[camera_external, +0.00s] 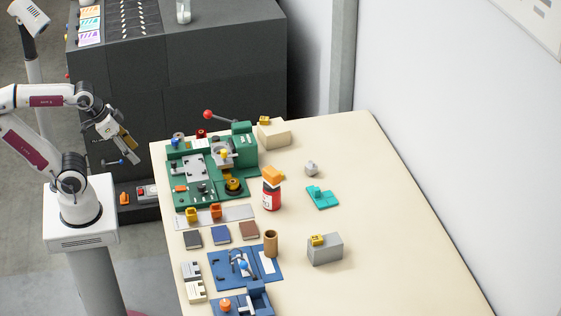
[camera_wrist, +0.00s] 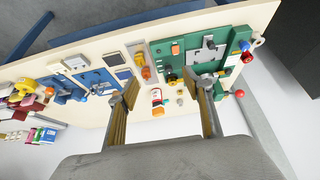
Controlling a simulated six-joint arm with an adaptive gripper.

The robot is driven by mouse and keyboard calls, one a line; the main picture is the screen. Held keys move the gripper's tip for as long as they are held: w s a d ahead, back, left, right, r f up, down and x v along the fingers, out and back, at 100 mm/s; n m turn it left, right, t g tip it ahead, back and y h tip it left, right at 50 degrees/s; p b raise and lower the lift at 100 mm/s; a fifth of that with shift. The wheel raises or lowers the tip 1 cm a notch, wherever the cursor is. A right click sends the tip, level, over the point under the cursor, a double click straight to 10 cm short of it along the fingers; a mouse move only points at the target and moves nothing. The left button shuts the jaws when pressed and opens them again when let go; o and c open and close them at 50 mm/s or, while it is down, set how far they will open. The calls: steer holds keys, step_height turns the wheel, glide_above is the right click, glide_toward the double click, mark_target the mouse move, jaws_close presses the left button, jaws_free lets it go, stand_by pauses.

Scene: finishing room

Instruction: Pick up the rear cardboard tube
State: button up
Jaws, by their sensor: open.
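One brown cardboard tube (camera_external: 271,244) stands upright on the cream table, right of the blue fixture, in the external view. I see no second tube there, so I cannot tell whether this is the rear one. I cannot make out a tube in the wrist view; the left finger may hide it. My gripper (camera_external: 127,144) is off the table's left edge, well away from the tube. It also shows in the wrist view (camera_wrist: 168,84), its two fingers apart with nothing held between them.
A green fixture (camera_external: 188,190) with a red-knobbed lever stands at the table's far left. A red bottle (camera_external: 271,198) stands behind the tube, and a grey block (camera_external: 325,250) sits to its right. A blue fixture (camera_external: 225,263) lies left. The table's right side is clear.

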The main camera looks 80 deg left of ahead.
steer(key=w+d+m+t+h, duration=0.15)
steer(key=w+d, duration=0.45)
steer(key=w, duration=0.7)
steer(key=t+h, duration=0.2)
steer(key=t, duration=0.2)
glide_toward(266, 234)
steer(key=a+r, duration=0.4)
steer(key=a, duration=0.2)
steer(key=w+d+f+m+t, duration=0.2)
steer(key=w+d+f, duration=0.1)
steer(key=d+f, duration=0.4)
steer(key=shift+h, duration=0.25)
steer(key=shift+x, duration=1.25)
steer(key=shift+f, duration=0.1)
